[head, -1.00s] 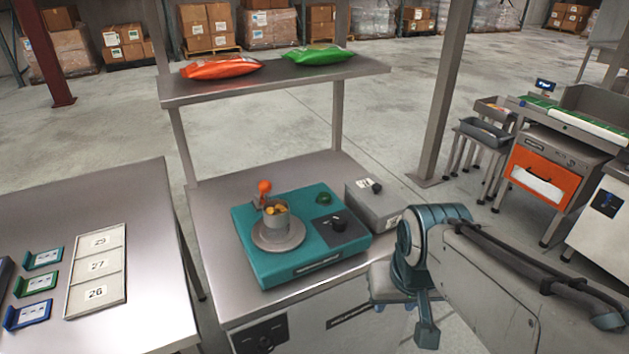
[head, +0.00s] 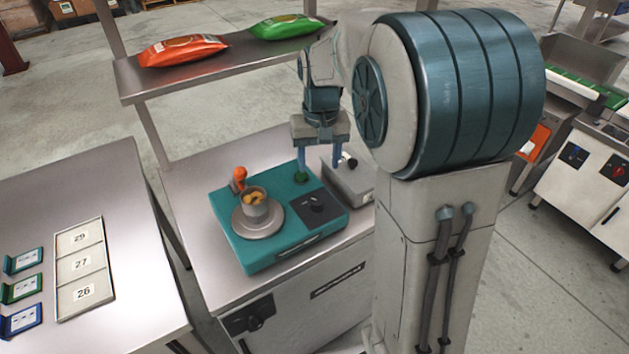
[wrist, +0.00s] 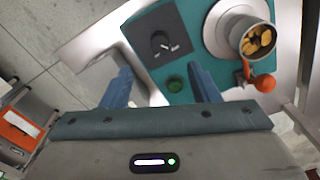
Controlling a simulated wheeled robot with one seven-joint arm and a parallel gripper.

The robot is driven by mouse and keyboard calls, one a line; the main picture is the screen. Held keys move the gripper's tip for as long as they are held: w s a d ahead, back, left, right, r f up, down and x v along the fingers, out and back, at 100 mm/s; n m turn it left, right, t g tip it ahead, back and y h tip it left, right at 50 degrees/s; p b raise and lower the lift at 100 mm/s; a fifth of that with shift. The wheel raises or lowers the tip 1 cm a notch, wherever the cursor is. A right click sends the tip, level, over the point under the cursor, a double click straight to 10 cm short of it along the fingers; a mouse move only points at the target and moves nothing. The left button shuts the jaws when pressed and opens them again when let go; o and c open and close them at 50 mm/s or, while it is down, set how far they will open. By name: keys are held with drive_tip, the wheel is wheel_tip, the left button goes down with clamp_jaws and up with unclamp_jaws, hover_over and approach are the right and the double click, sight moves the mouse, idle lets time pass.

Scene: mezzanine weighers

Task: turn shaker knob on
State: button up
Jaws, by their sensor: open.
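A teal bench unit (head: 285,250) carries a round plate with a metal cup (head: 254,209) of yellowish pieces. A black knob (head: 316,204) sits on its dark panel, and a green button (head: 301,178) is behind it. The knob also shows in the wrist view (wrist: 161,45), with a white mark. A grey box (head: 352,183) beside the unit has its own dark knob (head: 349,160). I cannot read which unit is the shaker. My gripper (head: 319,168) is open and empty, pointing down over the unit's back right. In the wrist view the green button (wrist: 175,84) shows between its blue fingers.
A shelf (head: 230,73) with orange and green bags stands over the bench behind. An orange ball-topped lever (head: 240,175) stands beside the cup. The bench cabinet has a dark front knob (head: 254,322). A left table holds a numbered tray (head: 104,272).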

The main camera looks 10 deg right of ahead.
sight(317, 200)
drive_tip(key=f, duration=0.4)
drive_tip(key=w+f+p, duration=0.1)
drive_tip(key=f, duration=0.8)
drive_tip(key=shift+w+f+p, duration=0.25)
drive_tip(key=shift+f+p, duration=0.1)
drive_tip(key=shift+f, duration=0.05)
drive_tip(key=c, duration=1)
